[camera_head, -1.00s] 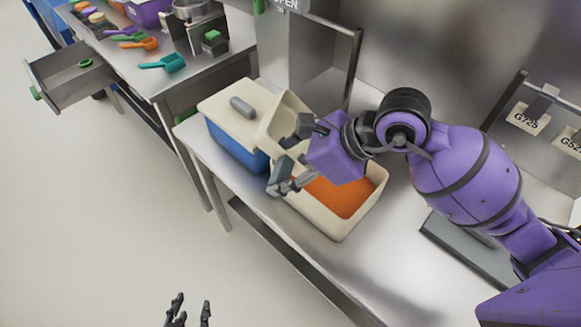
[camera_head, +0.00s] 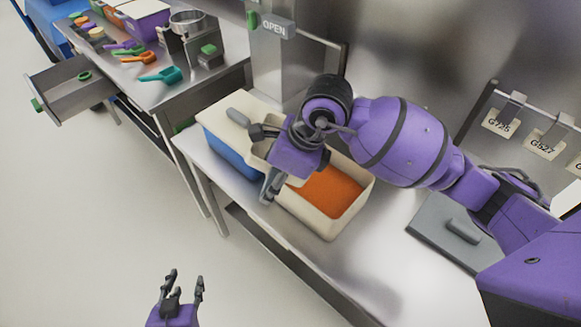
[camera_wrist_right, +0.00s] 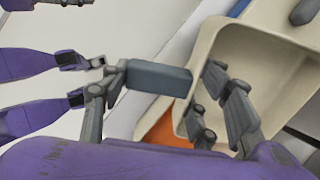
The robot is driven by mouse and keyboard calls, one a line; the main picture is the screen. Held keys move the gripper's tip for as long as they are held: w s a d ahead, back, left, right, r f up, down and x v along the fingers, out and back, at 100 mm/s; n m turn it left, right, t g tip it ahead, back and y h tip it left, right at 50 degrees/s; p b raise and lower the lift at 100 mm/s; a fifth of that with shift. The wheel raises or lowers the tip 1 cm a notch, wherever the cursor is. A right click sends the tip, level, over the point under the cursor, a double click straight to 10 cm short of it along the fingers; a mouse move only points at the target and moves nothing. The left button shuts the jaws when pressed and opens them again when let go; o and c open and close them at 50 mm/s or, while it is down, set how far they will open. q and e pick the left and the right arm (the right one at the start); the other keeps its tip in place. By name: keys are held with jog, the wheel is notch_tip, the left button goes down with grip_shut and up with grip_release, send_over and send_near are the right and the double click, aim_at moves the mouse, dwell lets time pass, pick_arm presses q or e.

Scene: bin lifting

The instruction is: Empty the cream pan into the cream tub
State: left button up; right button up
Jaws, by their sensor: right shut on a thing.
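The cream tub (camera_head: 328,232) stands on the steel bench and holds orange material. The cream pan (camera_wrist_right: 262,75) fills the right of the right wrist view, tilted. The part of its inside that shows is bare cream, with no orange seen. My right gripper (camera_head: 265,160) is shut on the pan's wall, above the tub's left end. In the head view the gripper and wrist hide most of the pan. In the right wrist view its fingers (camera_wrist_right: 197,88) sit either side of the wall. My left gripper (camera_head: 186,283) is open and empty over the floor, low in the head view.
A blue bin (camera_head: 228,148) with a cream lid and grey handle stands left of the tub. A grey lid (camera_head: 450,240) lies on the bench to the right. A side table carries scoops and containers, with an open drawer (camera_head: 68,88). A steel post with an OPEN sign stands behind.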

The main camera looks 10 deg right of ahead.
jog(key=shift+w+a+r, duration=0.15)
jog(key=shift+w+r, duration=0.1)
jog(key=shift+r, duration=0.1)
pick_arm(q)
jog(key=shift+w+r, duration=0.25)
jog(key=shift+r, duration=0.1)
pick_arm(e)
jog(key=shift+f+h, duration=0.15)
jog(key=shift+h, duration=0.15)
pick_arm(q)
jog(key=shift+r, duration=0.1)
pick_arm(e)
jog(key=h, duration=0.1)
jog(key=f+g+h+p, duration=0.1)
jog(key=shift+w+a+f+h, duration=0.1)
jog(key=shift+a+h, duration=0.05)
jog(key=shift+h, duration=0.25)
jog(key=shift+f+g+h, duration=0.4)
jog(key=shift+f, duration=0.15)
pick_arm(q)
jog(key=shift+w+r+t, duration=0.3)
jog(key=shift+w+r, duration=0.3)
jog(key=shift+r, duration=0.3)
